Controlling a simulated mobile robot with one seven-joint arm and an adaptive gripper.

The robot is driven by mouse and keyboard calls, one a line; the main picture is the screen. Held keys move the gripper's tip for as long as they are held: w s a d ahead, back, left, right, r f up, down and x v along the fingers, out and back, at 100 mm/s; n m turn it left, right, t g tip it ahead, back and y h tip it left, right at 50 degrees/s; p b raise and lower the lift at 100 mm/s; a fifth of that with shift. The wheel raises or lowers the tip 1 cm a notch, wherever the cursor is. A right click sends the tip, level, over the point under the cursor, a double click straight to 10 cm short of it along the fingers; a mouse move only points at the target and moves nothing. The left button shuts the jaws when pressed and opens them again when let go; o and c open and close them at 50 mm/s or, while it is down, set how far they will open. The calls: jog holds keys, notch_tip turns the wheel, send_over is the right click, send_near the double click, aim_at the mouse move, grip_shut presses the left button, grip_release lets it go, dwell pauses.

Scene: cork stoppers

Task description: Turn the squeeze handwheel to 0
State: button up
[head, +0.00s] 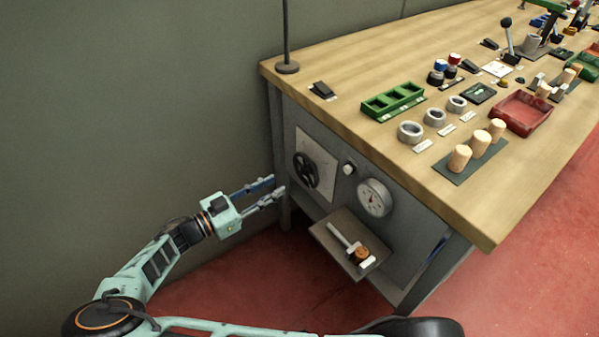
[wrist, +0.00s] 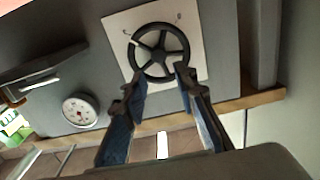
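The black spoked handwheel (head: 306,170) is mounted on a pale square plate (head: 323,157) on the grey end panel of the workbench. In the wrist view the handwheel (wrist: 158,52) is ahead of my gripper, with a curved mark and small lettering on the plate (wrist: 192,27); I cannot read them. My gripper (head: 281,185) is left of the handwheel in the head view. In the wrist view my gripper (wrist: 160,78) has its fingers spread and nothing between them. The fingertips overlap the wheel's rim in that picture; I cannot tell whether they touch it.
A round gauge (head: 374,197) and a small knob (head: 349,168) sit right of the handwheel. A small shelf (head: 335,240) with a hammer-like tool (head: 349,241) juts out below. The wooden benchtop (head: 350,60) holds rings, trays and corks.

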aim_at(303, 171)
jog(key=x, duration=0.9)
jog(key=shift+b, duration=0.3)
jog(key=shift+c, duration=0.4)
grip_shut()
